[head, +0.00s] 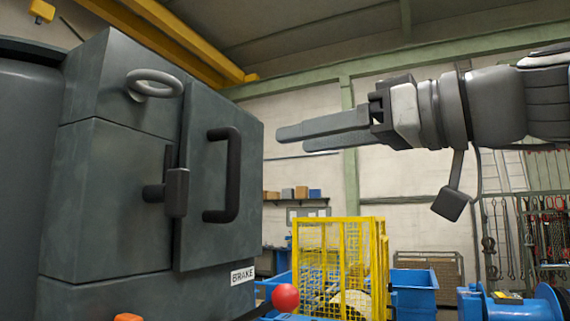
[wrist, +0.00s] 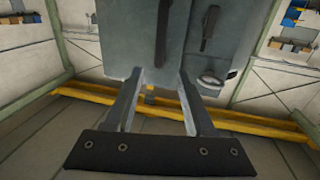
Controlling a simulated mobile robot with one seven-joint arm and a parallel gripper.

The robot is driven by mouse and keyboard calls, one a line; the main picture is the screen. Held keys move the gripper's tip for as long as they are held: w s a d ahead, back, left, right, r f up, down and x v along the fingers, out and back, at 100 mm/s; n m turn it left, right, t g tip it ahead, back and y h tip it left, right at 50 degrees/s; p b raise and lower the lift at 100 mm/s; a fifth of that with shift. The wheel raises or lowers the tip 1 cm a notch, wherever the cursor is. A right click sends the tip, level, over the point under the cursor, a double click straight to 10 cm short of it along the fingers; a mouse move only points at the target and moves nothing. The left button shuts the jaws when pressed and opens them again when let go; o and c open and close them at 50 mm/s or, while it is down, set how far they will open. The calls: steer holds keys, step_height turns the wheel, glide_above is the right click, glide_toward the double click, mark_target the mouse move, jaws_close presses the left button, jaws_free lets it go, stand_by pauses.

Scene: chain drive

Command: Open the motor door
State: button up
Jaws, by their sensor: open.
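The motor door (head: 205,130) is a dark grey panel on the right part of a grey housing (head: 105,200) in the head view. It appears closed against the housing; I cannot tell if it is slightly ajar. It bears a black bar handle (head: 236,176). A dark latch (head: 177,192) sits at the door's left edge. My gripper (head: 291,140) is open and empty, right of the door and apart from it, its fingers pointing left. In the wrist view, the door (wrist: 130,40), handle (wrist: 163,35) and latch (wrist: 210,27) show beyond my gripper (wrist: 159,78).
A grey ring (head: 155,83) sticks out of the housing above the latch. A red ball knob (head: 285,298) stands below the door near a BRAKE label (head: 243,275). A yellow cage (head: 340,260) and blue containers (head: 413,290) stand behind. The space between my gripper and the door is clear.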

mark_target(239, 153)
steer(key=p+x, duration=0.3)
steer(key=x, duration=1)
steer(key=shift+p, duration=0.3)
jaws_close()
stand_by(0.7)
